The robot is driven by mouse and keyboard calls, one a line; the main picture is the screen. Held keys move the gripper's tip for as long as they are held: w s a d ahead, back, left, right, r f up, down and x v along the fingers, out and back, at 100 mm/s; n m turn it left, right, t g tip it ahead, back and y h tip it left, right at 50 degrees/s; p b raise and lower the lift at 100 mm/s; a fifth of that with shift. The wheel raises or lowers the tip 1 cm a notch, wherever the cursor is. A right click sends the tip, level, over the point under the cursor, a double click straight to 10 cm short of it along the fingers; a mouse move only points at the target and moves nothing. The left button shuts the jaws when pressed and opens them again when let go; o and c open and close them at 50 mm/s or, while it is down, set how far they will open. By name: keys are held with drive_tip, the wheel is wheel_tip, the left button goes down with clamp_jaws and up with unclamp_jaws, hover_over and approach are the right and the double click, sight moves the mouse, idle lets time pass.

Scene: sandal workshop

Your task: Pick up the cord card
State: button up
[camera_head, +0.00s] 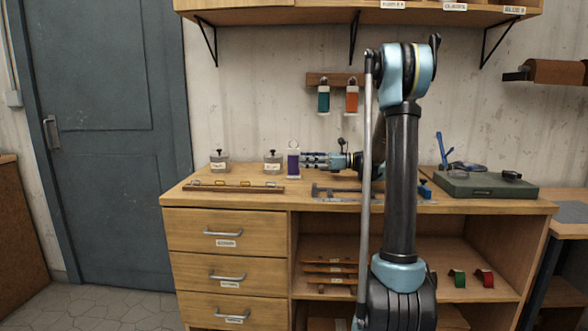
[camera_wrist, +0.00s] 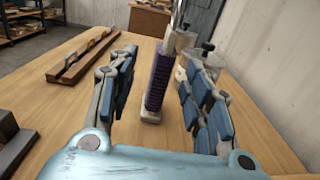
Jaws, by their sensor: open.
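A purple cord card (camera_head: 293,164) with white ends stands upright on the workbench, left of my gripper (camera_head: 304,160) in the head view. In the wrist view the purple cord card (camera_wrist: 159,84) shows between the two blue-padded fingers of my gripper (camera_wrist: 158,65), with a gap on each side. My gripper is open and empty, held level and low over the bench with its fingers pointing at the card. A teal card (camera_head: 323,99) and an orange card (camera_head: 351,99) hang on the wall rack.
Two small knobbed containers (camera_head: 219,161) (camera_head: 272,162) stand left of the purple card. A long wooden rack (camera_head: 230,187) lies along the bench's front left. A green case (camera_head: 485,186) sits at the right. Bare bench top (camera_wrist: 135,140) surrounds the card's base.

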sight(294, 159)
drive_tip(key=shift+w+a, duration=0.2)
drive_tip(key=shift+a, duration=1.15)
drive_tip(key=shift+w+a, duration=0.15)
drive_tip(key=shift+a, duration=1.15)
clamp_jaws()
